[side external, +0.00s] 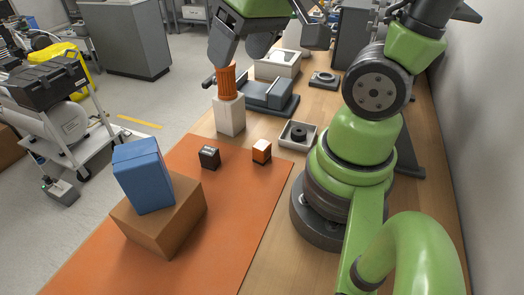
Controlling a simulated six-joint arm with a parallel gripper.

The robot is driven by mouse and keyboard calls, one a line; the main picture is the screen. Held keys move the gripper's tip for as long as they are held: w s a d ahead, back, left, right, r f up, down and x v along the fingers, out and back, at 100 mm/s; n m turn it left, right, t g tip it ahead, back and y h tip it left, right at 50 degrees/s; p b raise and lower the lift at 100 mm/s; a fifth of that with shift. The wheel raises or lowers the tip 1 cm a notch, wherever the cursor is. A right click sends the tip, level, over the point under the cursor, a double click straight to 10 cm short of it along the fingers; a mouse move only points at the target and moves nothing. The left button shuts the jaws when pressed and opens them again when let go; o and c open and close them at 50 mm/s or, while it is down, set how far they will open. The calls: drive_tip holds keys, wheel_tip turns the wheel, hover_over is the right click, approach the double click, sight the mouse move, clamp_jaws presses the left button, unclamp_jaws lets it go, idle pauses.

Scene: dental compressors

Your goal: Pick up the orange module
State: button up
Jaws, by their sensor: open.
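A small cube with an orange-brown front and a pale top (262,151) sits on the orange mat near its right edge. An orange ribbed cylinder (227,80) stands upright on a white block (230,115) at the mat's far end. I cannot tell for certain which of the two is the orange module. My gripper (243,52) is open at the top of the view, beside and above the ribbed cylinder. Its left finger overlaps the cylinder's top in the picture. Whether they touch cannot be seen. The small cube is well below my gripper and clear of it.
A black cube (209,157) lies left of the small cube on the orange mat (237,215). A blue box (143,175) rests on a brown carton (165,225). A tray with a black ring (298,135) and a grey vise-like fixture (265,97) stand nearby.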

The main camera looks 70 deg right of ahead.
drive_tip(key=w+d+f+g, duration=0.2)
drive_tip(key=d+f+g, duration=0.15)
drive_tip(key=f, duration=0.55)
drive_tip(key=n+g, duration=0.1)
hover_over(262, 144)
drive_tip(key=f, duration=0.6)
drive_tip(key=shift+w+f, duration=0.15)
drive_tip(key=shift+w, duration=0.25)
drive_tip(key=shift+s+f, duration=0.1)
drive_tip(key=shift+f, duration=2.45)
drive_tip(key=shift+s+f, duration=0.15)
drive_tip(key=shift+f, duration=1.15)
drive_tip(key=shift+s+f, duration=0.15)
drive_tip(key=shift+f, duration=1.15)
drive_tip(key=c, duration=1)
drive_tip(key=shift+r, duration=0.2)
